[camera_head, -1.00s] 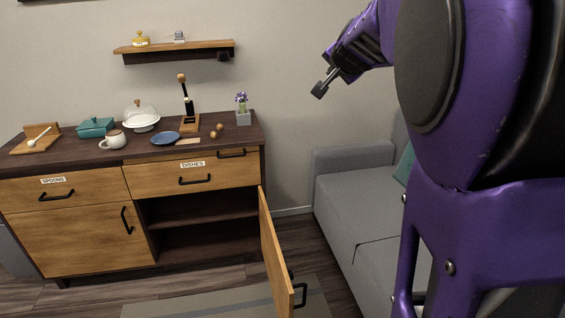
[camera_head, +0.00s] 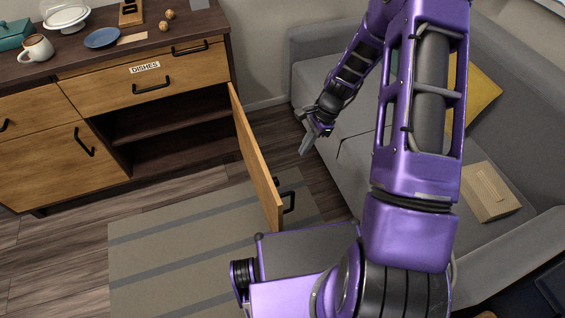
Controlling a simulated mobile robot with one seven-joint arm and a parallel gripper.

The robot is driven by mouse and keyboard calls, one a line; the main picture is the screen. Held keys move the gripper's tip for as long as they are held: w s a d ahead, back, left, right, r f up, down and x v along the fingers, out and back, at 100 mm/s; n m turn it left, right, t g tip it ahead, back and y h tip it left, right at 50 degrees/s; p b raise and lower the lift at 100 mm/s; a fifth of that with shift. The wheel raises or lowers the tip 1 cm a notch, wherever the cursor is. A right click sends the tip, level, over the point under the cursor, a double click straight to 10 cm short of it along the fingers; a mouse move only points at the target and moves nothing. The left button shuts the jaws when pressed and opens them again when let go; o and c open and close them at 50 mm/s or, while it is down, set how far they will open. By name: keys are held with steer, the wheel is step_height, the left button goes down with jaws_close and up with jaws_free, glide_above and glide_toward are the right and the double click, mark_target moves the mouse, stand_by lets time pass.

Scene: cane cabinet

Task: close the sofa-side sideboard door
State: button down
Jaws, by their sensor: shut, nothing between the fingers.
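The sofa-side sideboard door (camera_head: 254,160) is a wooden panel hinged at the right end of the sideboard (camera_head: 150,87). It stands wide open, sticking out into the room, and the dark shelves behind it show. Its black handle (camera_head: 288,198) is near the free edge, on the side facing the sofa. My gripper (camera_head: 306,146) is shut and empty. In the picture it is to the right of the door, between the door and the sofa, apart from the door and pointing down.
The grey sofa (camera_head: 340,115) stands on the right, with a yellow cushion (camera_head: 484,100) and a tan book-like item (camera_head: 489,190). A striped rug (camera_head: 180,255) lies in front of the sideboard. A mug (camera_head: 37,47) and a blue plate (camera_head: 102,38) stand on top.

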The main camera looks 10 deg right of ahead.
mark_target(262, 166)
steer(key=s+a+f+b, duration=0.1)
steer(key=s+a+f, duration=0.1)
steer(key=a+f, duration=0.6)
steer(key=shift+f, duration=0.75)
steer(key=shift+b, duration=0.3)
